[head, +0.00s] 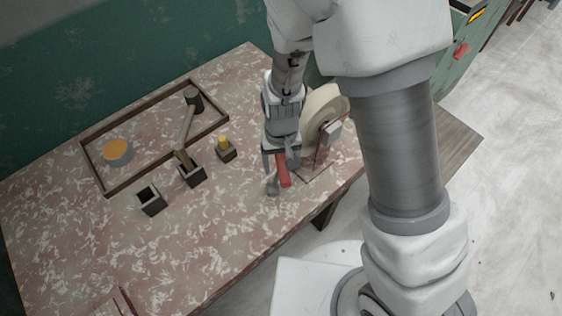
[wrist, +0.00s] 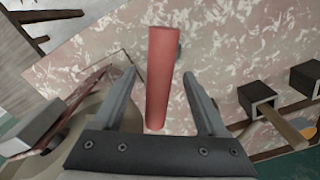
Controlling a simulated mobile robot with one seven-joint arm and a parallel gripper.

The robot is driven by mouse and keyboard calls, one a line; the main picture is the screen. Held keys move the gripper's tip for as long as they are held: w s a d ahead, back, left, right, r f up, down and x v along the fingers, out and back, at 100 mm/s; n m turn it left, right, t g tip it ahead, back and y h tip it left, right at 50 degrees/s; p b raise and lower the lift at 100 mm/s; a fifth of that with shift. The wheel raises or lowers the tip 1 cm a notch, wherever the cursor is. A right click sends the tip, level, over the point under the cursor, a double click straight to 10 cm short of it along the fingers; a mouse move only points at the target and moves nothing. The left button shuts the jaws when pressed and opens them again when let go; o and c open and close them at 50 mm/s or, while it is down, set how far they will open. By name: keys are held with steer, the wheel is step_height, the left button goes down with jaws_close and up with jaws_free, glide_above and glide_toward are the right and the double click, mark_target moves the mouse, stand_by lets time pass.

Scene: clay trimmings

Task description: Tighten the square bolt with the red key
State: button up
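The red key shows as a plain red bar (wrist: 161,75) in the wrist view, standing between the fingers of my gripper (wrist: 160,85). A gap shows on each side of the bar, so the fingers are open around it, not closed on it. In the head view the red bar (head: 284,171) shows at my gripper (head: 279,176), low over the table's near right part. A small grey part shows behind the bar in the wrist view; I cannot tell what it is. I cannot make out the square bolt in either view.
A wheel machine (head: 325,112) stands close right of my gripper. Left are three square holders: one empty (head: 151,201), one with a wooden handle (head: 191,177), one with a yellow-topped thing (head: 226,153). A framed tray (head: 96,176) lies behind. The table's front left is mostly clear.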

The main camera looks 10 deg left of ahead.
steer(key=shift+w+d, duration=0.1)
steer(key=shift+w, duration=0.05)
jaws_close()
steer(key=m, duration=0.1)
steer(key=m+p, duration=0.1)
steer(key=shift+s+d+m, duration=0.1)
steer(key=shift+s+m, duration=0.25)
steer(key=shift+m, duration=0.05)
steer(key=shift+s+m, duration=0.1)
steer(key=shift+m, duration=0.4)
steer(key=shift+s+r+m+p, duration=0.1)
steer(key=shift+s+m+p, duration=0.25)
steer(key=shift+m+p, duration=0.65)
steer(key=c, duration=1.1)
jaws_free()
steer(key=shift+m, duration=0.8)
steer(key=c, duration=1.1)
jaws_free()
steer(key=shift+s, duration=0.1)
